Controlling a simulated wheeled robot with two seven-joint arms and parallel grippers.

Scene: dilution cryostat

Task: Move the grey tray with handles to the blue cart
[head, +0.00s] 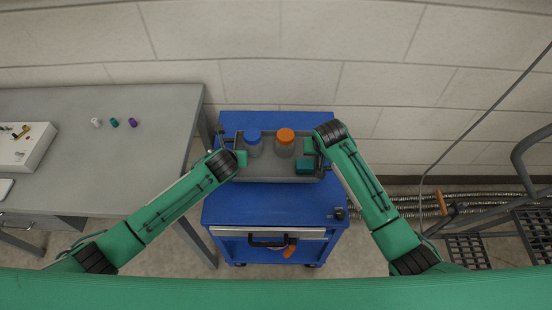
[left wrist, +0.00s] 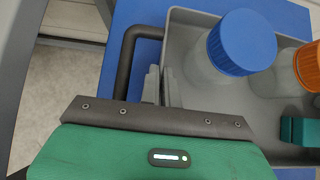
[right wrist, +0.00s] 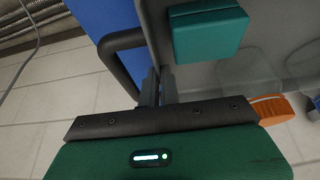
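The grey tray with handles (head: 267,178) is over the top of the blue cart (head: 262,205), with its base within the cart's outline. The head view does not show if it rests fully on it. My left gripper (head: 238,160) is at the tray's left end; in the left wrist view its fingers (left wrist: 158,85) are close together at the wall, beside the dark handle (left wrist: 127,60). My right gripper (head: 315,150) is at the right end, its fingers (right wrist: 158,85) close together by the other handle (right wrist: 110,55). The exact grip is partly hidden.
The tray holds a blue-capped bottle (head: 253,142), an orange-capped bottle (head: 285,143) and a teal box (head: 305,167). A grey table (head: 120,165) stands left with small vials and a white box (head: 25,150). A wall is behind; black metal steps (head: 500,235) stand right.

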